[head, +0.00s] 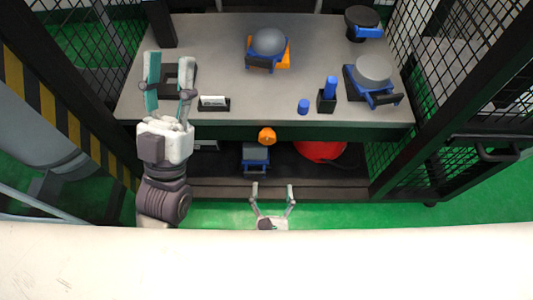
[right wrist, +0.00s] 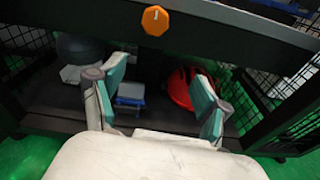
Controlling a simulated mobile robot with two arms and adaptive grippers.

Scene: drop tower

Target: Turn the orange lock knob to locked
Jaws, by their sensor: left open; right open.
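The orange lock knob (head: 267,136) sits on the dark front edge of the grey table, near its middle. It also shows in the right wrist view (right wrist: 155,20) at the top, as an orange octagon with a small mark on its face. My right gripper (head: 272,188) is open and empty, in front of the table and nearer to me than the knob. In the right wrist view its fingers (right wrist: 160,100) are spread, with the knob beyond and above them. My left gripper (head: 168,75) is open over the table's left side, around or above a dark square frame.
On the table (head: 225,60) stand a grey dome on a blue and orange base (head: 267,45), a grey disc on a blue holder (head: 373,70) and blue cylinders (head: 329,88). A red helmet (head: 318,151) lies on the lower shelf. Mesh walls (head: 470,45) flank the table.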

